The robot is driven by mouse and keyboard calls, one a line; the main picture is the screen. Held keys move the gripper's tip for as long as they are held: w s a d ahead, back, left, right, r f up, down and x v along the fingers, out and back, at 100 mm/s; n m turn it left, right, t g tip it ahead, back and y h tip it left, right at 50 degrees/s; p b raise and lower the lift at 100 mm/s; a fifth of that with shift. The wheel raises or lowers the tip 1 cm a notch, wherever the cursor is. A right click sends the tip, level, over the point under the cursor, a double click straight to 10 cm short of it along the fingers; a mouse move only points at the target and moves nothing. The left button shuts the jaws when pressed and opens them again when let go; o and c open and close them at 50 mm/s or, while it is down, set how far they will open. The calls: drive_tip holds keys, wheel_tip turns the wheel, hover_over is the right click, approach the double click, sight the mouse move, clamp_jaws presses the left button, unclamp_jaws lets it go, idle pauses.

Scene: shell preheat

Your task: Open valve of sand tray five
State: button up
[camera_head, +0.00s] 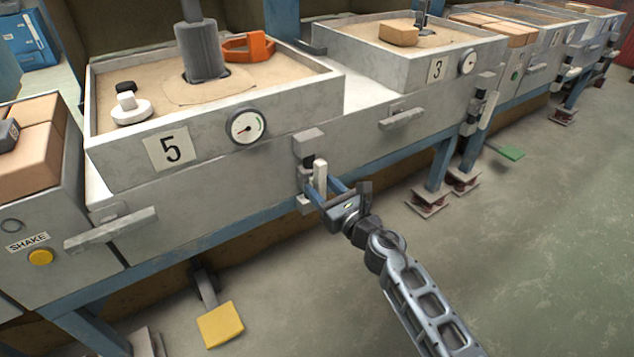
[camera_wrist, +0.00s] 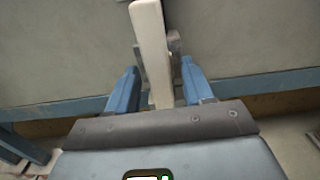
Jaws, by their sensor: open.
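Sand tray five (camera_head: 210,148) is a grey metal box of sand on the left in the head view, with a "5" label (camera_head: 171,148) and a round gauge (camera_head: 246,127) on its front. A pale upright valve lever (camera_head: 320,174) is at the right end of its front. My gripper (camera_head: 322,190) is open at this lever, with one blue finger on each side. In the wrist view, the lever (camera_wrist: 151,40) stands between the two fingers of my gripper (camera_wrist: 158,70), with gaps visible. Its lower end is hidden behind the gripper body.
Tray three (camera_head: 437,70) stands farther back to the right. A drawer-like handle (camera_head: 110,230) juts out at the lower left, near a yellow button (camera_head: 41,257). A yellow pedal (camera_head: 220,324) and a green pedal (camera_head: 510,152) are near the floor. The floor (camera_head: 560,250) on the right is clear.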

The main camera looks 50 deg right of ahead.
sight(323, 189)
drive_tip(key=shift+v, duration=2.35)
drive_tip(key=shift+s+a+f, duration=0.1)
drive_tip(key=shift+s+a, duration=0.1)
drive_tip(key=s+a+m+y, duration=0.3)
drive_tip(key=s+a+m, duration=1)
drive_tip(key=s+m, duration=0.15)
drive_tip(key=s+a+r+m+g+y, duration=0.1)
drive_tip(key=s+a+r+m, duration=0.35)
drive_tip(key=s+m, duration=0.45)
drive_tip(key=s+a+r+m+g+y, duration=0.1)
drive_tip(key=s+a+r+m+g, duration=0.1)
drive_tip(key=s+a+r+m, duration=0.5)
drive_tip(key=d+r+m+p, duration=0.1)
drive_tip(key=r+p, duration=1.2)
drive_tip(key=d+r+m+p, duration=0.1)
drive_tip(key=d+r+p, duration=0.1)
drive_tip(key=r+p, duration=1.1)
drive_tip(key=shift+s+d+r+p, duration=0.3)
drive_tip(key=shift+s+p, duration=0.1)
drive_tip(key=shift+p, duration=0.35)
